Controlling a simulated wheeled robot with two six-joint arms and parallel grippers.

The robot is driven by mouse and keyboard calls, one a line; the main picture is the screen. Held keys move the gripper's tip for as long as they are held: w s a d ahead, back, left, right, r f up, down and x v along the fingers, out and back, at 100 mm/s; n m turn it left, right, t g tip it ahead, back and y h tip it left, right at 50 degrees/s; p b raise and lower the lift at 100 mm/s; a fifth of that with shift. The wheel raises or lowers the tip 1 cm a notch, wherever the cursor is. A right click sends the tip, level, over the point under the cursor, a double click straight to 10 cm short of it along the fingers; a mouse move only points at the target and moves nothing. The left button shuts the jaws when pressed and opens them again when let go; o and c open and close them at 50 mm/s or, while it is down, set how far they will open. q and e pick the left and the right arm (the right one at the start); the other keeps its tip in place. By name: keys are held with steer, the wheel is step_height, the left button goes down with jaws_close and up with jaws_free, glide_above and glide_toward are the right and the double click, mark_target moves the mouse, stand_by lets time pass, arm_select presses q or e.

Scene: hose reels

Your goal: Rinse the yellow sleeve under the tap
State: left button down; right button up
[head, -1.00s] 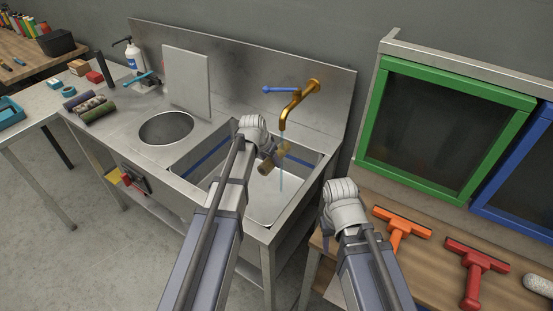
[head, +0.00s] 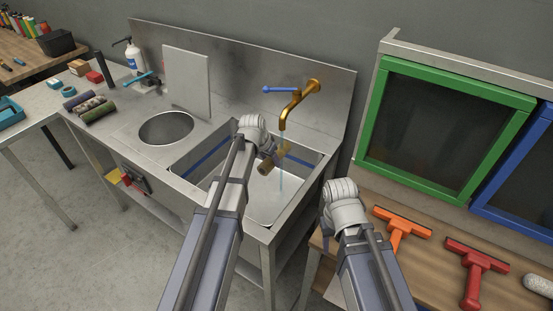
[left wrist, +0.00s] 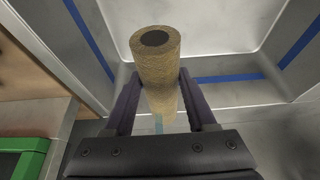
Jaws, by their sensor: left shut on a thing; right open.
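My left gripper (left wrist: 157,104) is shut on the yellow sleeve (left wrist: 157,58), a tan-yellow fuzzy roll with a dark hollow end, and holds it over the sink basin. In the head view the sleeve (head: 265,165) is partly hidden by my left arm. The brass tap (head: 291,112) with a blue lever (head: 280,89) is running. A thin stream of water (head: 282,165) falls beside or onto the sleeve; I cannot tell which exactly. My right gripper (head: 326,224) is open at the bench's left edge, mostly hidden behind its wrist.
The steel sink (head: 296,208) has blue stripes on its inner walls. Left of it are a round opening (head: 166,128), dark rollers (head: 97,109) and a soap bottle (head: 133,54). An orange squeegee (head: 400,228) and a red squeegee (head: 472,268) lie on the right bench below a green-framed window (head: 371,118).

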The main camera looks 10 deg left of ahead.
arm_select(q)
steer(key=shift+s+d, duration=0.15)
steer(key=shift+d, duration=0.2)
stand_by(0.4)
steer(key=shift+a, duration=0.35)
stand_by(0.4)
stand_by(0.4)
steer(key=s+a+r+p, duration=0.3)
steer(key=s, duration=0.6)
steer(key=shift+a, duration=0.25)
stand_by(1.5)
